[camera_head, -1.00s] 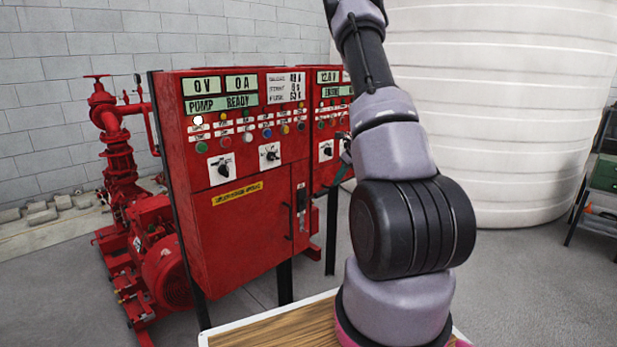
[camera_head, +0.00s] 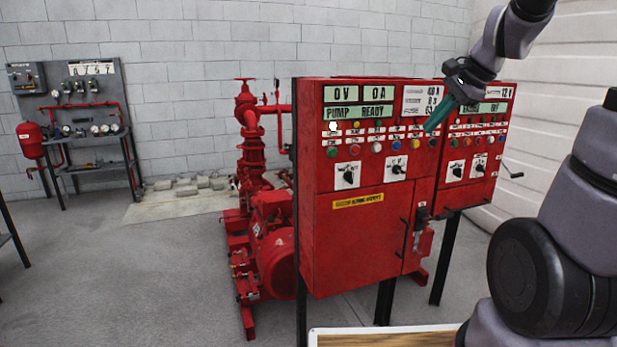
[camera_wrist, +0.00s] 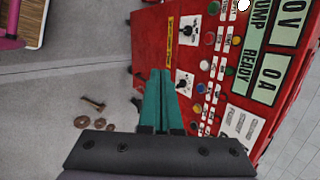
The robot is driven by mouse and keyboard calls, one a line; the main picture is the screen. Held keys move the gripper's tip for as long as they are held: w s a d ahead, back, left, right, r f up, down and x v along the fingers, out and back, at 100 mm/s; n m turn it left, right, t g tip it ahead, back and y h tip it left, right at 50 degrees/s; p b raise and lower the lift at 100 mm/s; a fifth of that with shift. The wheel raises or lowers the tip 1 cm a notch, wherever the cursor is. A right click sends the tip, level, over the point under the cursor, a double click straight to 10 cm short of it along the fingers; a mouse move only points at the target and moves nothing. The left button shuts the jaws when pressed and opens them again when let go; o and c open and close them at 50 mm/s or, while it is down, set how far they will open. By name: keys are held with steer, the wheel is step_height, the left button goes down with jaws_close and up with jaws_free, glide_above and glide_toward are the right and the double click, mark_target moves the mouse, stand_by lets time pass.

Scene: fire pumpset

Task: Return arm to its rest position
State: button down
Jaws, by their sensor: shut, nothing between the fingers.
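My gripper (camera_head: 438,117) shows in the head view at the upper right, in front of the red control cabinets. Its green fingers are together and hold nothing. In the wrist view the shut fingers (camera_wrist: 160,98) point toward the panel, which appears turned on its side. My arm bends down from the top right edge and along the right side of the head view. The pump control cabinet (camera_head: 345,235) has displays reading "PUMP READY", coloured buttons and two rotary switches. The second cabinet (camera_head: 470,192) stands to its right. I cannot tell whether the fingers touch either panel.
The red pump (camera_head: 262,215) stands left of the cabinets. A gauge stand (camera_head: 95,90) is against the back wall. A wood-topped surface (camera_head: 385,338) lies at the bottom edge. Rusty round parts (camera_wrist: 82,122) lie on the floor. Floor at left is mostly clear.

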steer(key=s+a+r+n+h, duration=0.1)
steer(key=s+a+r+n, duration=0.1)
steer(key=s+n, duration=0.3)
steer(key=s+a+r+n+t+h, duration=0.1)
steer(key=s+n, duration=0.4)
steer(key=s, duration=0.5)
steer(key=shift+s+a+r, duration=0.4)
steer(key=shift+r, duration=0.05)
